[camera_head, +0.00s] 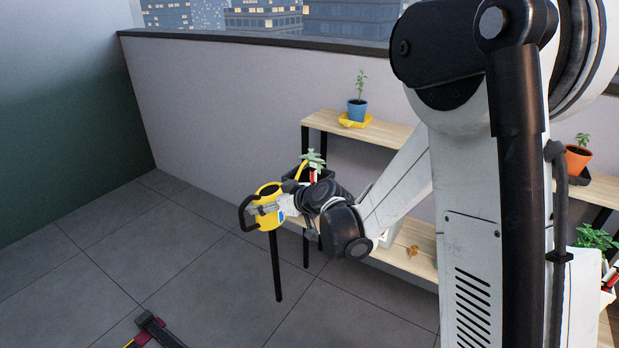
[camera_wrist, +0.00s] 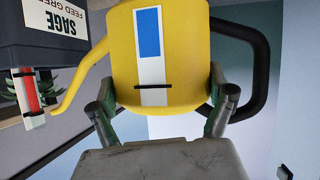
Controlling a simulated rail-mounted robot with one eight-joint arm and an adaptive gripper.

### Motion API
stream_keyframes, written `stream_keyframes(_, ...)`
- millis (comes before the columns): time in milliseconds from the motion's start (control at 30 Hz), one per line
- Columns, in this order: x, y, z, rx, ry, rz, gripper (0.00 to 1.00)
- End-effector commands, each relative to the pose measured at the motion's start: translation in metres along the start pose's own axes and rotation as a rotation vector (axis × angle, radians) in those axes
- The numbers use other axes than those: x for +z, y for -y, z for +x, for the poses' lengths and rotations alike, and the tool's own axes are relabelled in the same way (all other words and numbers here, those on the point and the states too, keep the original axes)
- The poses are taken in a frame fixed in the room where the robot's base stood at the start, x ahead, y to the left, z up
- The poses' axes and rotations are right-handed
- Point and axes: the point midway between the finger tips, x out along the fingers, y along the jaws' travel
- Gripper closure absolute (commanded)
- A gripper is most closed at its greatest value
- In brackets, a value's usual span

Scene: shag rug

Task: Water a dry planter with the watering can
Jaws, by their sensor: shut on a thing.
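The yellow watering can (camera_head: 268,207) with a black handle is held by my gripper (camera_head: 284,204) beside the left end of the shelf. In the wrist view my gripper (camera_wrist: 162,118) has its fingers shut on the can body (camera_wrist: 185,50), which bears a white strip with a blue band. The can's thin spout (camera_wrist: 75,92) points towards a dark planter (camera_wrist: 50,55) labelled "SAGE FEED GREEN", upside down there. A gauge with a red section (camera_wrist: 27,92) is at this planter. In the head view the sage plant (camera_head: 313,158) rises behind the can; its planter is partly hidden. No water is visible.
A blue pot on a yellow saucer (camera_head: 355,119) stands on the upper shelf. An orange pot (camera_head: 577,160) and another green plant (camera_head: 594,237) are at the right. A small orange-brown item (camera_head: 413,250) lies on the lower shelf. A dark object (camera_head: 156,329) is at the bottom left; the tiled floor is otherwise mostly clear.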

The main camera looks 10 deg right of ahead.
Motion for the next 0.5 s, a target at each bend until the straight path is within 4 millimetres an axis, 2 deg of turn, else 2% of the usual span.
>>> stream_keyframes(500, -0.019, 0.031, -0.013, 0.000, -0.002, 0.001, 0.68)
